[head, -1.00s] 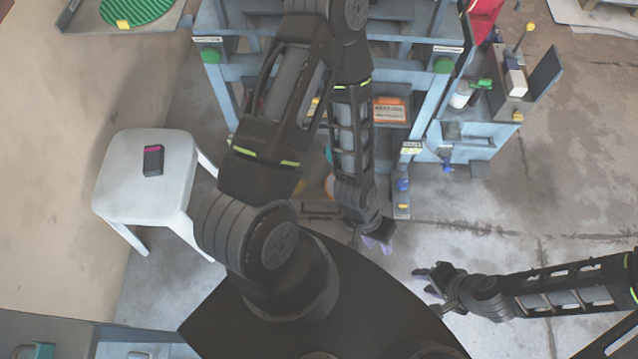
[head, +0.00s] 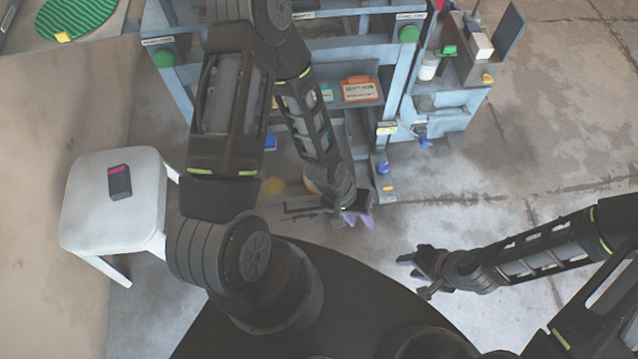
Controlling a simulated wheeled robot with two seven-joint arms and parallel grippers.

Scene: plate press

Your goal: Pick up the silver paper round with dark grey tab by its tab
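I cannot make out a silver paper round with a dark grey tab in the head view. My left gripper (head: 357,219) hangs over the bare floor in front of the blue-grey frame, its pale purple fingertips a little apart with nothing between them. My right gripper (head: 408,267) is low at the right of centre, also over bare floor, with its fingers apart and empty. My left arm hides part of the frame and its shelves.
A blue-grey frame (head: 398,95) with green knobs stands ahead, an orange-and-white box (head: 360,90) on its shelf. A white stool (head: 85,215) with a dark block (head: 119,182) is at left. A green ribbed round (head: 75,14) with a yellow tab lies at top left. Floor at right is clear.

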